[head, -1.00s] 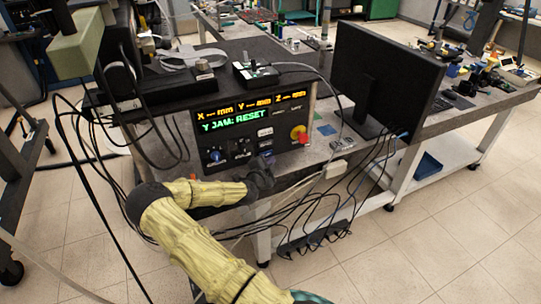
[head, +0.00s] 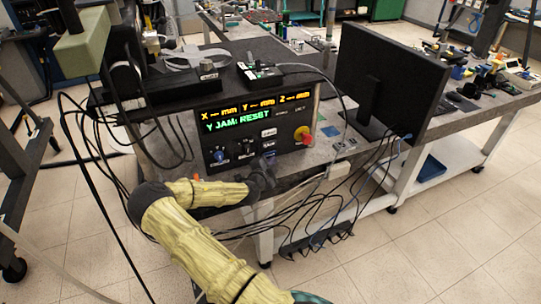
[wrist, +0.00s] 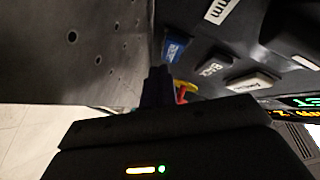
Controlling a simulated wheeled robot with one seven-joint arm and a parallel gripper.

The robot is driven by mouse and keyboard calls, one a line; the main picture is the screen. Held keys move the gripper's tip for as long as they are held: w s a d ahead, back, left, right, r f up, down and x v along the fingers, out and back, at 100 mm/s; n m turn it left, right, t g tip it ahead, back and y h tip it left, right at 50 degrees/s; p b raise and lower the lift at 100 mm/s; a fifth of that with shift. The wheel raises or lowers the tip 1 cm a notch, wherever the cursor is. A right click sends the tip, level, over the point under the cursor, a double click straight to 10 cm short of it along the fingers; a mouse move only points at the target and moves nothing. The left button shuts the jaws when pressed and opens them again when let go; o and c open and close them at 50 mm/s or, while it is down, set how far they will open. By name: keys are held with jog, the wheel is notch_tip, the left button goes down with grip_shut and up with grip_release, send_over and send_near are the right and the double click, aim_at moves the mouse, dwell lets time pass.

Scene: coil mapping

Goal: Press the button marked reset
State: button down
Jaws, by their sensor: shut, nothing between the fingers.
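The black control panel (head: 228,139) faces me and its display reads "Y JAM: RESET" in green. Below the display are two pale buttons (head: 269,132), with a blue button (head: 269,154) under them. In the wrist view the blue button (wrist: 175,47) lies beside a pale button marked BACK (wrist: 212,67) and another pale button (wrist: 253,82). The blue button's lettering is too unclear to read. My gripper (head: 267,164) is shut and empty, just below and in front of the blue button. Its fingertips (wrist: 157,72) appear close to that button; I cannot tell whether they touch.
A red and yellow stop knob (head: 304,133) sits on the panel's right, and a blue knob (head: 218,155) on its left. Cables (head: 310,215) hang below the bench. A black monitor (head: 385,85) stands to the right. Open floor lies in front.

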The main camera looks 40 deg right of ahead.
jog(key=shift+w, duration=0.1)
jog(key=shift+s+d, duration=0.2)
jog(key=shift+s, duration=0.05)
jog(key=shift+w+a, duration=0.2)
jog(key=shift+a, duration=0.35)
jog(key=shift+s+d, duration=0.1)
jog(key=shift+d, duration=0.15)
jog(key=shift+w+d+b, duration=0.3)
jog(key=shift+d+b, duration=0.1)
jog(key=shift+d, duration=0.05)
